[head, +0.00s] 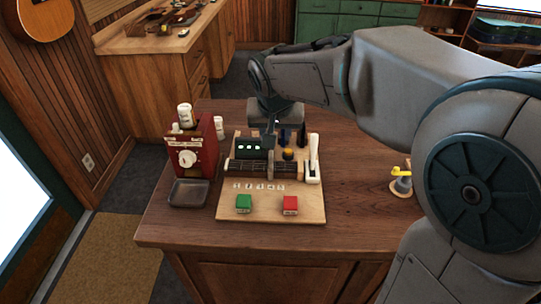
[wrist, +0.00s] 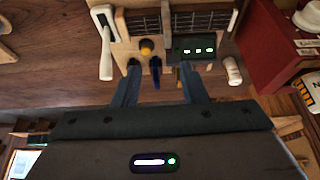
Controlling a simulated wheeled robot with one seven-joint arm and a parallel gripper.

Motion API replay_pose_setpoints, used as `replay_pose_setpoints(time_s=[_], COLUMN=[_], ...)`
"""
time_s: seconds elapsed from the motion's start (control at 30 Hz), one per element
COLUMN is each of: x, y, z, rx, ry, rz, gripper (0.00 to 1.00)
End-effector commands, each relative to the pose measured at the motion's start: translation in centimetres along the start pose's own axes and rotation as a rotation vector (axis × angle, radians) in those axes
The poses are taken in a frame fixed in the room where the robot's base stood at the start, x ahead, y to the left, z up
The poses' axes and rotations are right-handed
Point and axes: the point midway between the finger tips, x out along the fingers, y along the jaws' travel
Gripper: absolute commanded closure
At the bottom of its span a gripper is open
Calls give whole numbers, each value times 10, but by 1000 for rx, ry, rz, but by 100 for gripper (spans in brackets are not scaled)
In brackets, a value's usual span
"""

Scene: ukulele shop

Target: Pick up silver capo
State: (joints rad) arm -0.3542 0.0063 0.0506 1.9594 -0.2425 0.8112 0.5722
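No part is clearly recognisable as a silver capo. A pale, lever-like piece stands at the right end of the wooden board (head: 230,209) in the head view, and may be it (head: 314,158). It shows at the upper left in the wrist view (wrist: 104,42). My gripper (wrist: 159,68) is open, its two fingers apart over the board's back edge. A dark blue upright piece (wrist: 155,72) shows between the fingers; I see no contact. In the head view my gripper is partly hidden by the arm and lies left of the pale piece.
A red box (head: 192,152) and grey tray (head: 189,193) stand left. The table's front right (head: 345,225) is clear.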

Motion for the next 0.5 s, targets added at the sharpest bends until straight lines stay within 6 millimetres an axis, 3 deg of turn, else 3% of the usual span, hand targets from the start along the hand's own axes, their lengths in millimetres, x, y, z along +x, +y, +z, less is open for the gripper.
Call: replay_pose_setpoints(time_s=[0.17, 0.5], x=[16, 78], y=[-10, -10], z=[-5, -5], rx=[3, 2], ry=[2, 2], rz=[-1, -1], gripper=[61, 61])
